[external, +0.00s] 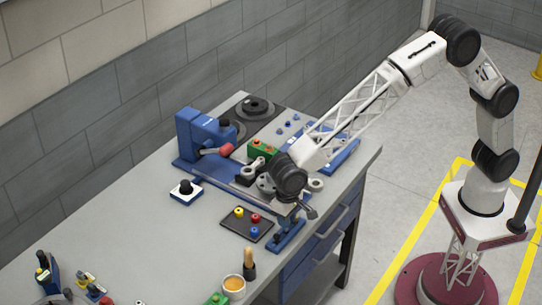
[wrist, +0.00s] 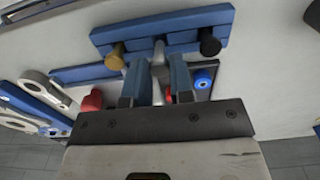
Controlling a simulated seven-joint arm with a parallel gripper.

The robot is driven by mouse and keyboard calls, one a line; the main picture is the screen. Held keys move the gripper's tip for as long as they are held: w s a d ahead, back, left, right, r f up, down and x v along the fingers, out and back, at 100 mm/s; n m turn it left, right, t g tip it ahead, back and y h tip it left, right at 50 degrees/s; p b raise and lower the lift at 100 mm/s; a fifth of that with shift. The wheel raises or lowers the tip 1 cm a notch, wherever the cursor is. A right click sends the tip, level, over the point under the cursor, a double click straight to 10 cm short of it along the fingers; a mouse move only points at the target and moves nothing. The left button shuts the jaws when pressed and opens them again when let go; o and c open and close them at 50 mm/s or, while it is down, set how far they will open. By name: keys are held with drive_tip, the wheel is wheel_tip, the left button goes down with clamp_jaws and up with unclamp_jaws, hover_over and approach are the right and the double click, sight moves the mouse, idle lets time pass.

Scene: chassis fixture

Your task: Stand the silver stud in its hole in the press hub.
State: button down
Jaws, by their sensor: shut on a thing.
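The silver stud (wrist: 159,50) is between my gripper's blue fingers in the wrist view. My gripper (wrist: 159,75) is shut on it. The stud is at the middle of a blue rack (wrist: 190,22), between a gold stud (wrist: 115,56) and a black one (wrist: 210,42). I cannot tell whether it is still seated there. In the external view my gripper (external: 307,211) is low over the blue rack (external: 290,236) at the bench's front edge. A grey round part (external: 265,184), apparently the press hub, lies behind my wrist, partly hidden. Its hole is not clear.
A dark tray (external: 236,229) with yellow, red and blue knobs lies beside the rack. A blue press (external: 192,137) with a red-tipped lever stands behind. A green block (external: 262,149) and linkage parts lie near the hub. The bench (external: 150,215) is clear toward the left middle.

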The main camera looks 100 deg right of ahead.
drive_tip(key=shift+r, duration=0.1)
drive_tip(key=shift+r, duration=1.4)
drive_tip(key=shift+d, duration=0.1)
drive_tip(key=shift+w+d+r+n, duration=0.3)
drive_tip(key=shift+d+n, duration=0.2)
drive_tip(key=shift+d, duration=0.1)
drive_tip(key=w+d+r+n, duration=0.2)
drive_tip(key=d+r+n, duration=0.1)
drive_tip(key=d+n, duration=0.3)
drive_tip(key=w+d+r+n, duration=0.2)
drive_tip(key=d+r+n, duration=0.1)
drive_tip(key=d+n, duration=0.4)
drive_tip(key=shift+d+r, duration=0.4)
drive_tip(key=shift+d, duration=1.3)
drive_tip(key=shift+f, duration=0.15)
drive_tip(key=shift+f, duration=2.15)
